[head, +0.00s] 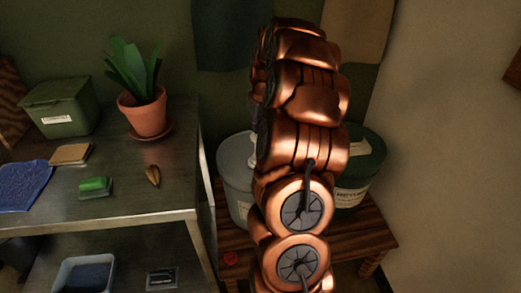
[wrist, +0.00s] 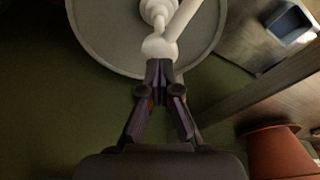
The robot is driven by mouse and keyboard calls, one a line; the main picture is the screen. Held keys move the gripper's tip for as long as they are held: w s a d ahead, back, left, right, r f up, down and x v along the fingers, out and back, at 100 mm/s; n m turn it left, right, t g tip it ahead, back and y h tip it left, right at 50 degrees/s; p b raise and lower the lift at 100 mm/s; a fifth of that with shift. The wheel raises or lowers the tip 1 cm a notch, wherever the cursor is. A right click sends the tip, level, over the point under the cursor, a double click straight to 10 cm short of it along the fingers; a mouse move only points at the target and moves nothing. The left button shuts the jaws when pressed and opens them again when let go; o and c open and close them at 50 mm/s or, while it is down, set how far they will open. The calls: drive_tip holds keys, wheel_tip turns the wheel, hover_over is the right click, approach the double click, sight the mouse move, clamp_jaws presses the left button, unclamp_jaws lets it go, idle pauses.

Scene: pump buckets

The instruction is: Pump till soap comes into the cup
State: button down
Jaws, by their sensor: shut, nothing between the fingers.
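A pale grey bucket (head: 236,168) stands on the wooden bench, partly hidden by my arm. A green bucket (head: 361,165) with a white label stands to its right, also partly covered. In the wrist view, a round grey lid (wrist: 100,35) carries a white pump (wrist: 160,46). My gripper (wrist: 160,68) is shut, its fingertips right at the end of the pump head; I cannot tell whether they touch. In the head view my gripper is hidden behind my arm.
A metal table (head: 150,205) at left holds a potted plant (head: 146,115), a green box (head: 60,106), a green-topped sponge (head: 95,188) and a blue cloth (head: 25,186). A blue-grey tub (head: 85,275) sits on its lower shelf. A wall closes off the right.

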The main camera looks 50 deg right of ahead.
drive_tip(key=shift+r, duration=0.2)
idle(0.4)
drive_tip(key=shift+d+r+p, duration=0.1)
drive_tip(key=shift+r+p, duration=0.3)
drive_tip(key=shift+r, duration=2.5)
drive_tip(key=s+a+r+n+g, duration=0.1)
drive_tip(key=s+a, duration=0.2)
drive_tip(key=a, duration=0.6)
drive_tip(key=s+a+r+y, duration=0.1)
drive_tip(key=s+a, duration=0.1)
drive_tip(key=a, duration=0.6)
drive_tip(key=s+a+r+n+g, duration=0.1)
drive_tip(key=s+a+r, duration=0.15)
drive_tip(key=a, duration=0.65)
drive_tip(key=s+a+f, duration=0.1)
drive_tip(key=s+a, duration=0.2)
drive_tip(key=s, duration=0.4)
drive_tip(key=s+a+f+g, duration=0.1)
drive_tip(key=s+a, duration=0.3)
drive_tip(key=s, duration=0.4)
drive_tip(key=s+a+f+g+p, duration=0.1)
drive_tip(key=s+a+f, duration=0.1)
drive_tip(key=s+a, duration=0.2)
drive_tip(key=s, duration=0.3)
drive_tip(key=shift+s+a+f+m+h, duration=0.2)
drive_tip(key=shift+s+f+m+h, duration=0.1)
drive_tip(key=shift+f+h, duration=0.1)
